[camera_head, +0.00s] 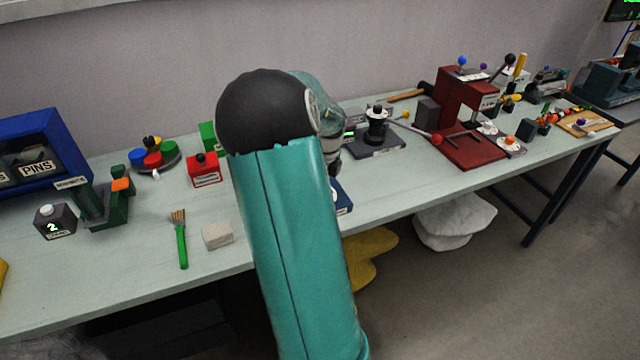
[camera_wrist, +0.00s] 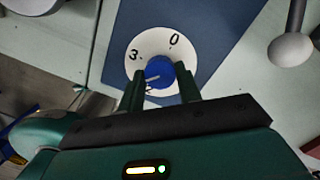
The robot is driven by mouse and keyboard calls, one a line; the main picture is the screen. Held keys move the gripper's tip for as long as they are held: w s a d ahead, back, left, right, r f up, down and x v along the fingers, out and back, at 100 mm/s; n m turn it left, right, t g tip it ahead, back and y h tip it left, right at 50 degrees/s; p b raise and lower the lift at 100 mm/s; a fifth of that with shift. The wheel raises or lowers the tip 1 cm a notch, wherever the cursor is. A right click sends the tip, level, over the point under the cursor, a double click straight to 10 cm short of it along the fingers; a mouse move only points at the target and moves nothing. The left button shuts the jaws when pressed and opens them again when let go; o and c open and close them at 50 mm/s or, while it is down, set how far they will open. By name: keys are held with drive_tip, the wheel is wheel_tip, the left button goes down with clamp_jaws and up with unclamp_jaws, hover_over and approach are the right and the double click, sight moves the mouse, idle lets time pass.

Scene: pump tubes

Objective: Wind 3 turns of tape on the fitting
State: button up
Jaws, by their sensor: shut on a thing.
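In the wrist view, my gripper (camera_wrist: 160,74) is shut on a blue knob (camera_wrist: 158,67), with one dark green finger on each side of it. The knob sits at the middle of a round white dial (camera_wrist: 147,44) with a 0 at upper right, a 3 at left and another mark partly hidden near the fingers. The dial lies on a dark blue plate (camera_wrist: 215,22). In the head view, my arm hides the gripper and knob; only an edge of the blue plate (camera_head: 344,200) shows beside the arm. I cannot make out tape or a fitting.
A pale rounded knob on a grey rod (camera_wrist: 291,49) stands right of the dial. On the bench (camera_head: 390,191) are a green-handled brush (camera_head: 181,240), a beige block (camera_head: 217,235), a red box (camera_head: 204,171) and a dark red press (camera_head: 463,105). The bench front right of my arm is clear.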

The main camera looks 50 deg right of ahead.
drive_tip(key=m, duration=0.3)
drive_tip(key=shift+m, duration=0.3)
drive_tip(key=m, duration=0.3)
drive_tip(key=shift+h, duration=0.4)
drive_tip(key=o, duration=0.8)
drive_tip(key=shift+o, duration=0.2)
